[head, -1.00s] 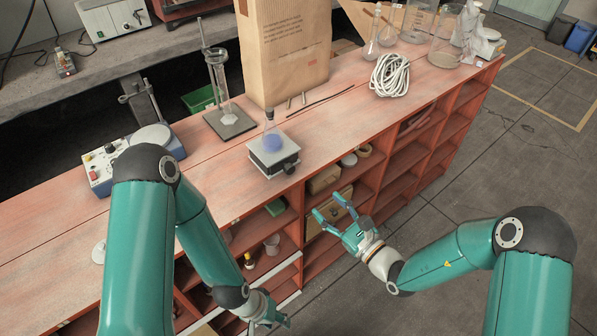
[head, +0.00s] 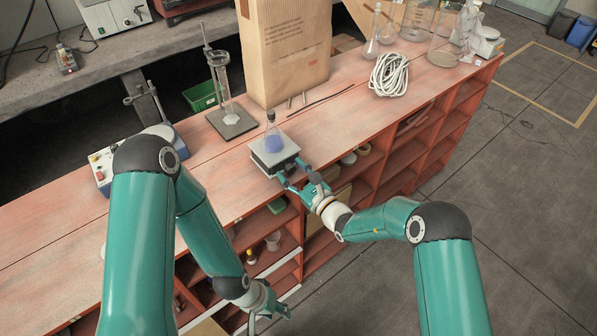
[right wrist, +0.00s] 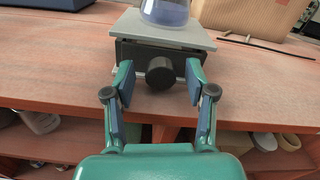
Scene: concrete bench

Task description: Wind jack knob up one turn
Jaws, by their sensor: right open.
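The lab jack (head: 274,152) stands on the red bench top near its front edge, with a flask of blue liquid (head: 273,136) on its top plate. In the right wrist view the jack's black round knob (right wrist: 159,72) faces me. My right gripper (head: 293,179) is open, its fingers (right wrist: 160,83) on either side of the knob, apart from it. In the head view the gripper hides the knob. My left gripper (head: 270,312) hangs low in front of the shelves, off the bench top; its fingers look spread apart.
A stand with a glass cylinder (head: 225,88) is left of the jack. A large paper bag (head: 288,50) stands behind it. A coiled white rope (head: 390,75) and glassware (head: 418,20) are to the right. Open shelves (head: 405,158) lie below the bench top.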

